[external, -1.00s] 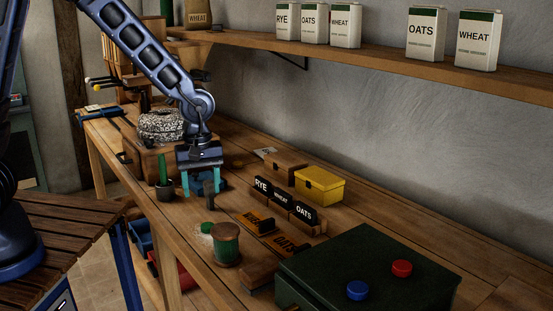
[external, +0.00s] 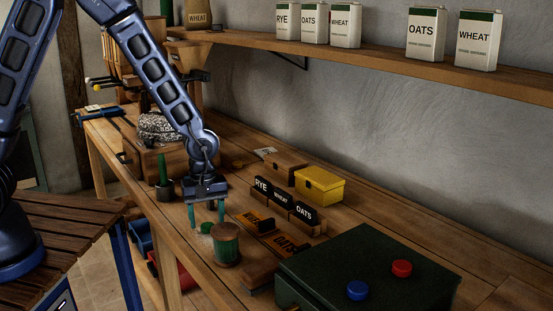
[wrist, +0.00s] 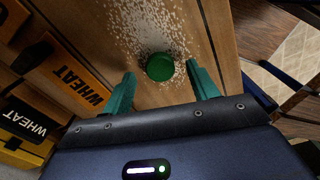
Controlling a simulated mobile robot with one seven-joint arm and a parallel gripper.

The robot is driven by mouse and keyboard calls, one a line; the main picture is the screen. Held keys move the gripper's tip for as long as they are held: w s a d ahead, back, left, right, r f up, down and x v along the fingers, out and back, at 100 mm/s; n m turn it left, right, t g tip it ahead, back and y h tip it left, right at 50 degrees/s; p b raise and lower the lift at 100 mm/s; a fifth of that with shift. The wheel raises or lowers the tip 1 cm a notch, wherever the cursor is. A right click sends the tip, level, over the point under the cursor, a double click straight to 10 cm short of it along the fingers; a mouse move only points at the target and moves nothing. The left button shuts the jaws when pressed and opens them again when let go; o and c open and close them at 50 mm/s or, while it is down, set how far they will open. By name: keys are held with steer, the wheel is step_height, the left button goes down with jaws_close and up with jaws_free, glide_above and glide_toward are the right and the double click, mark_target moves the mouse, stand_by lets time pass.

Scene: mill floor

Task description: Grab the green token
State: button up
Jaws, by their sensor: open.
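The green token (wrist: 160,67) is a round disc lying on the wooden bench in the wrist view, amid scattered pale grains. In the external view the token (external: 206,228) shows only partly, low between my fingers and beside a green and brown round container. My gripper (external: 207,226) points down over it with teal fingers apart. In the wrist view my gripper (wrist: 161,84) has one finger on each side of the token, with gaps, and nothing is held.
The round container (external: 226,245) stands close to the right of my gripper. WHEAT and OATS plates (external: 257,222) and black label blocks (external: 283,200) lie further right. A green box (external: 370,265) carries a blue button (external: 357,290) and red button (external: 401,268). A green stick stands in a cup (external: 164,190) at left.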

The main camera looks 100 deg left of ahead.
steer(key=shift+f, duration=0.6)
steer(key=shift+d, duration=0.1)
steer(key=c, duration=1.1)
steer(key=shift+o, duration=0.2)
steer(key=shift+r, duration=0.1)
